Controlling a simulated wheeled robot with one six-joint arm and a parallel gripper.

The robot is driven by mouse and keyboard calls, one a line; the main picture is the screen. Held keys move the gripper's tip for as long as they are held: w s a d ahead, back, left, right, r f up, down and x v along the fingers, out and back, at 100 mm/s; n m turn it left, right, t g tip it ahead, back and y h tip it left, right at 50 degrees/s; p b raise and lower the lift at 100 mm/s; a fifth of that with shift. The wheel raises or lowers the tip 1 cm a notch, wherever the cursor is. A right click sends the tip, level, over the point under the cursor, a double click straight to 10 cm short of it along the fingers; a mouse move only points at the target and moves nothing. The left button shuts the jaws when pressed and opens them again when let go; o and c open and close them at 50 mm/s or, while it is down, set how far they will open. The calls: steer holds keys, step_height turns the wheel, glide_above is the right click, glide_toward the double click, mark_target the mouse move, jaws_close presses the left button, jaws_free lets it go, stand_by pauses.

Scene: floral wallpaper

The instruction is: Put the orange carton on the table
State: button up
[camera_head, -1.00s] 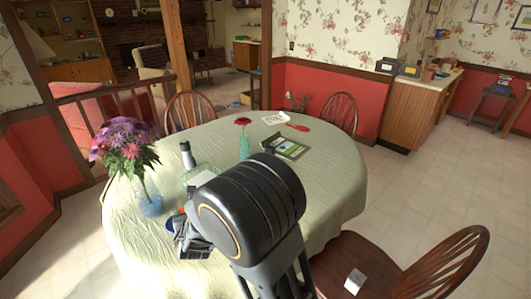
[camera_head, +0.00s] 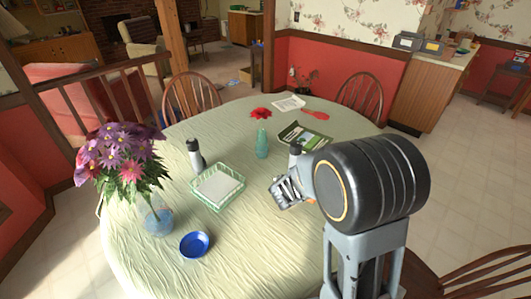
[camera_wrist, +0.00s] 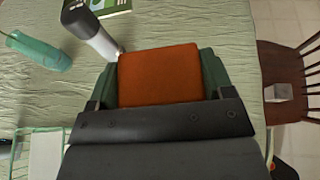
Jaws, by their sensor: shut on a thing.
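The orange carton (camera_wrist: 158,76) fills the middle of the wrist view, between the dark green fingers of my gripper (camera_wrist: 162,84). The gripper is shut on it. In the head view my gripper (camera_head: 287,192) is over the right part of the table (camera_head: 255,245), which has a pale green cloth. The carton is mostly hidden there by my wrist. I cannot tell whether the carton touches the cloth or hangs above it.
A dark-capped bottle (camera_wrist: 92,33) stands close to the carton. A teal vase (camera_head: 262,143), green basket (camera_head: 217,187), another bottle (camera_head: 195,155), blue bowl (camera_head: 195,244) and flower vase (camera_head: 157,218) stand leftward. A book (camera_head: 304,136) lies behind. The front cloth is clear.

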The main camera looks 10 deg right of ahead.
steer(key=s+d+f+m+g+h+b, duration=0.1)
steer(key=s+d+f+m+g+h, duration=0.15)
steer(key=s+d+m+g, duration=1.1)
steer(key=s+a+f+m+g+y+b, duration=0.1)
steer(key=s+a+f+m+g+y, duration=0.2)
steer(key=m+y, duration=0.6)
steer(key=s+a+f+m+g+y, duration=0.1)
steer(key=s+a+m+g+y, duration=0.3)
steer(key=m+y, duration=0.55)
steer(key=w+a+r+m+t+y+b, duration=0.15)
steer(key=w+a+m+t+y, duration=0.3)
steer(key=m+t+y, duration=0.5)
steer(key=w+d+r+m+t+h, duration=0.2)
steer(key=w+r+m+t+h, duration=0.2)
steer(key=w+r+m+t, duration=0.45)
steer(key=shift+m+t, duration=0.45)
steer(key=shift+m, duration=0.15)
steer(key=w+f, duration=0.1)
steer(key=w, duration=0.1)
steer(key=w+f, duration=0.1)
steer(key=w, duration=0.1)
steer(key=w+a+f, duration=0.1)
steer(key=w+f, duration=0.1)
steer(key=w, duration=0.1)
steer(key=shift+f+b, duration=0.1)
steer(key=shift+b, duration=0.2)
steer(key=w+f, duration=0.4)
steer(key=f, duration=0.5)
steer(key=shift+w+a, duration=0.4)
steer(key=shift+a, duration=0.05)
